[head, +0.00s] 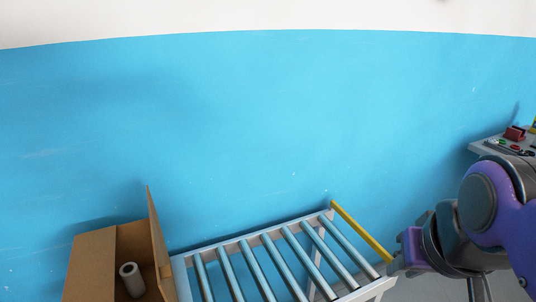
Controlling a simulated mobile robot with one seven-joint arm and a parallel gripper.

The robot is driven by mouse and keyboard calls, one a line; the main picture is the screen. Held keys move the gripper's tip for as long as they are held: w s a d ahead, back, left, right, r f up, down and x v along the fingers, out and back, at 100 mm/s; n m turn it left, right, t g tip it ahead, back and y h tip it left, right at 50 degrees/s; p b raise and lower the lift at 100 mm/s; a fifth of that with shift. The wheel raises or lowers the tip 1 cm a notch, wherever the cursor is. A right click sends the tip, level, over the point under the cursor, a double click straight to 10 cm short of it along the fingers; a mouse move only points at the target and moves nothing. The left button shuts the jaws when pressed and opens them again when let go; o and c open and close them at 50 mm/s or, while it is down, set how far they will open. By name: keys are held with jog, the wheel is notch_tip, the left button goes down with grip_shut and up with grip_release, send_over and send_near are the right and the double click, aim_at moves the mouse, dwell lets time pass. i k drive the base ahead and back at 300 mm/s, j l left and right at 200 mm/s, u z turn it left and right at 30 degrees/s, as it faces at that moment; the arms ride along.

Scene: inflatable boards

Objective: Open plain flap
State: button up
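An open cardboard box (110,235) stands at the lower left, cut off by the bottom edge of the view. A plain brown flap (157,245) stands nearly upright on its right side. Another plain brown panel (90,266) is on its left; I cannot tell whether it is a flap or a wall. A white roll (130,280) shows in the box opening. My purple and grey arm is at the right, well apart from the box. I cannot make out my gripper's fingers, and nothing of mine touches the flaps.
A roller conveyor (245,246) with a white frame lies right of the box, with a yellow rail (360,230) at its far right end. A control panel (508,141) with coloured buttons is at the right edge. A blue and white wall (250,120) is behind.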

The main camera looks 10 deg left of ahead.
aim_at(90, 273)
jog(key=i+l+u, duration=0.3)
jog(key=l+u, duration=0.15)
jog(key=i+j+u, duration=0.1)
jog(key=u, duration=0.35)
jog(key=j+u, duration=0.1)
jog(key=u, duration=0.35)
jog(key=i+u, duration=0.15)
jog(key=u, duration=0.3)
jog(key=i+u, duration=0.3)
jog(key=k+j, duration=0.2)
jog(key=k, duration=0.35)
jog(key=i+j, duration=0.1)
jog(key=j, duration=0.3)
jog(key=i+j+u, duration=0.1)
jog(key=j, duration=0.3)
jog(key=i+j, duration=0.1)
jog(key=j, duration=0.25)
jog(key=l, duration=0.35)
jog(key=i+l+u, duration=0.15)
jog(key=l, duration=0.25)
